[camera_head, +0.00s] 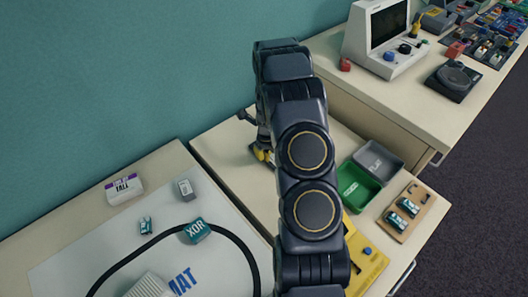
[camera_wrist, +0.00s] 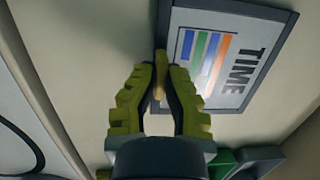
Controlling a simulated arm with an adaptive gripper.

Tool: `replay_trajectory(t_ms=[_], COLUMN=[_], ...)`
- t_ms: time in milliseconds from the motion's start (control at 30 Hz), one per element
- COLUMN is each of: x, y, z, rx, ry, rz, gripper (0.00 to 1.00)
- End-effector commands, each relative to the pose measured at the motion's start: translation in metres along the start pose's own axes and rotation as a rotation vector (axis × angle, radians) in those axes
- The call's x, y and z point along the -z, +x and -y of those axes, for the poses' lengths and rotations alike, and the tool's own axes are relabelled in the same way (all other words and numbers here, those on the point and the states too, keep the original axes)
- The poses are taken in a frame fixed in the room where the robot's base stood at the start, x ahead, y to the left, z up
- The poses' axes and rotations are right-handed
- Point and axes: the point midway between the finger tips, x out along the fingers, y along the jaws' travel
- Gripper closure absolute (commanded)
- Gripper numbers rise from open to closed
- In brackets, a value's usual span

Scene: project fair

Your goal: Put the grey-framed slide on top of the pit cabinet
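The grey-framed slide (camera_wrist: 230,85) shows in the wrist view, with a dark grey frame, a pale face, the word TIME and coloured bars. A tan tab (camera_wrist: 159,70) sits at its left edge. My gripper (camera_wrist: 163,78) has its yellow-green fingers closed around this tab. I cannot tell whether the slide touches the surface below. In the head view, my gripper (camera_head: 262,153) is partly hidden behind my arm, over the middle cabinet top (camera_head: 222,143), and the slide is mostly hidden. I cannot tell which cabinet is the pit cabinet.
A green tray (camera_head: 358,187) and a grey tray (camera_head: 378,161) stand right of my arm, near a wooden board (camera_head: 408,211) with small blocks. A taller cabinet (camera_head: 419,107) at the back right carries a console (camera_head: 376,40). A mat (camera_head: 75,262) with blocks lies at left.

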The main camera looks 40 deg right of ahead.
Motion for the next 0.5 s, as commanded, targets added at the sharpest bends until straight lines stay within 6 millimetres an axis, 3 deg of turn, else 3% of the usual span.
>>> replay_trajectory(t_ms=[167,267,500], x=[-0.0002,-0.0001,-0.0001], y=[0.0008,0.0012,0.0011], z=[0.0002,0.0002,0.0001], rx=[0.001,0.001,0.001], ry=[0.000,0.000,0.000], rz=[0.001,0.001,0.001], gripper=[1.00,0.66,0.66])
